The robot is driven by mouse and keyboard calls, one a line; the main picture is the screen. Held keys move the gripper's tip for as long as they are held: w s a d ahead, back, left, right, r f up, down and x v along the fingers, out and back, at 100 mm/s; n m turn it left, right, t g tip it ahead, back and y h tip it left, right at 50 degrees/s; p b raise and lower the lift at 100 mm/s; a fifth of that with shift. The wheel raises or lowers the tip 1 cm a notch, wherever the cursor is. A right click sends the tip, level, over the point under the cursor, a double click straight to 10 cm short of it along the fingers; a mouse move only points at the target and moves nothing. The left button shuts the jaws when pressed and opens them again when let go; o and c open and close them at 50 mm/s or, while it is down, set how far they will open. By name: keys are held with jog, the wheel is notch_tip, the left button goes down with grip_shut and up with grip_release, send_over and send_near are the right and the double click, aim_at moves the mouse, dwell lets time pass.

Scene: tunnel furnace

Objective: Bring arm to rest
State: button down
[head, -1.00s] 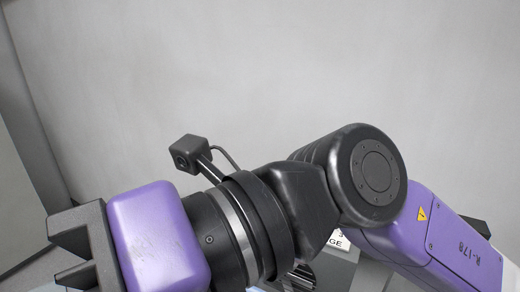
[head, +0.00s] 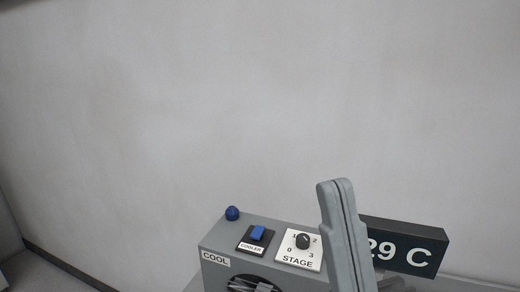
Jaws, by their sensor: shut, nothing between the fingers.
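My gripper (head: 335,184) shows at the lower middle of the head view as two grey, upright fingers side by side, tilted slightly left at the top. Only a thin dark seam shows between them, so they look shut and empty. The fingers stand in front of the left part of the dark temperature display (head: 418,258), which reads "29 C" where it shows. The rest of my arm is out of view below. I cannot tell how far the fingers are from the display.
A grey control box (head: 222,247) marked COOL carries a blue lamp (head: 232,213), a blue COOLER switch (head: 258,233) and a STAGE dial (head: 303,241). Its front has a dark round opening, partly cut off. A bare pale wall (head: 200,110) fills the background.

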jog(key=s+d+f+m+g+h, duration=0.1)
jog(key=d+f+m+g+h, duration=0.15)
jog(key=f+m+h, duration=0.4)
jog(key=s+d+f+m+g+h, duration=0.1)
jog(key=d+f+h, duration=0.3)
jog(key=f, duration=0.6)
jog(key=s+d+f+m+g+h, duration=0.25)
jog(key=f+m+h, duration=0.2)
jog(key=f, duration=0.35)
jog(key=s+d+f+n+g, duration=0.1)
jog(key=s+d+f+g, duration=0.1)
jog(key=s+f, duration=0.5)
jog(key=s+d+f+g, duration=0.2)
jog(key=s+f+g, duration=0.2)
jog(key=s+f, duration=0.3)
jog(key=s, duration=0.2)
jog(key=shift+s+d+f+n+b, duration=0.3)
jog(key=shift+s+d+f+n, duration=0.05)
jog(key=shift+d+n, duration=0.05)
